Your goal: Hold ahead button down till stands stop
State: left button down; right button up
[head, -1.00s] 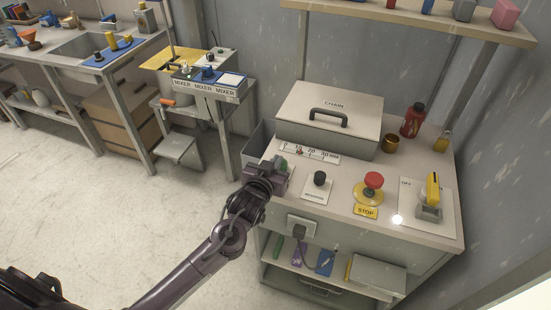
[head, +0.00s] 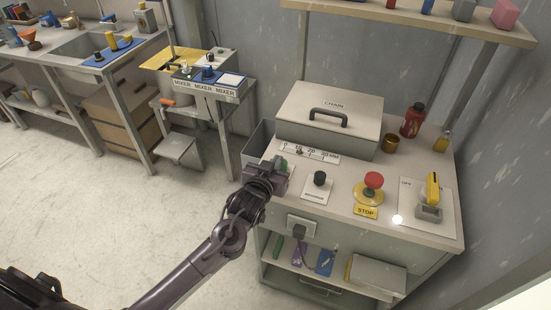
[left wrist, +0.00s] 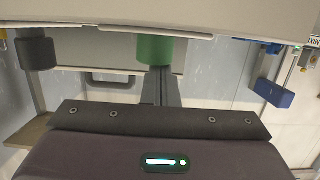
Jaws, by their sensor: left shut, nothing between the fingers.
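The green button (head: 284,163) stands at the left edge of the control cabinet top, mostly hidden behind my left gripper (head: 278,173). In the left wrist view the green button (left wrist: 155,50) shows as a round cap. The shut, empty fingers (left wrist: 160,72) of my left gripper point at it and their tips appear to meet its face. I cannot tell how far it is pressed in. A black knob (head: 320,179) on a white plate and a red mushroom button (head: 374,180) over a STOP label stand to its right. My right gripper is not in view. No stands can be made out.
A scale marked in mm (head: 310,153) lies behind the button. A mixer stand (head: 208,85) is further left.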

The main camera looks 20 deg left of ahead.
pick_arm(q)
jog(key=shift+s+d+f, duration=0.1)
jog(key=shift+s+f, duration=0.05)
jog(key=shift+f, duration=0.25)
jog(key=shift+s+d+f, duration=0.1)
jog(key=shift+s+f, duration=0.05)
jog(key=shift+f, duration=0.25)
notch_tip(320, 180, up, 6)
jog(key=p, duration=0.4)
jog(key=shift+w+p, duration=0.15)
jog(key=shift+p, duration=0.2)
jog(key=s, duration=0.1)
jog(key=s+b, duration=0.1)
jog(key=shift+s+f, duration=0.25)
jog(key=shift+s, duration=0.05)
jog(key=r+b+v, duration=0.1)
jog(key=v, duration=0.6)
jog(key=shift+a, duration=0.2)
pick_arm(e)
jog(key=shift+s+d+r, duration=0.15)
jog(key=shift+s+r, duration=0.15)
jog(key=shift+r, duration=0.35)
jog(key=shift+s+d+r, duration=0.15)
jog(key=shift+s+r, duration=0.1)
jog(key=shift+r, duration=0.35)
pick_arm(q)
jog(key=shift+f, duration=0.1)
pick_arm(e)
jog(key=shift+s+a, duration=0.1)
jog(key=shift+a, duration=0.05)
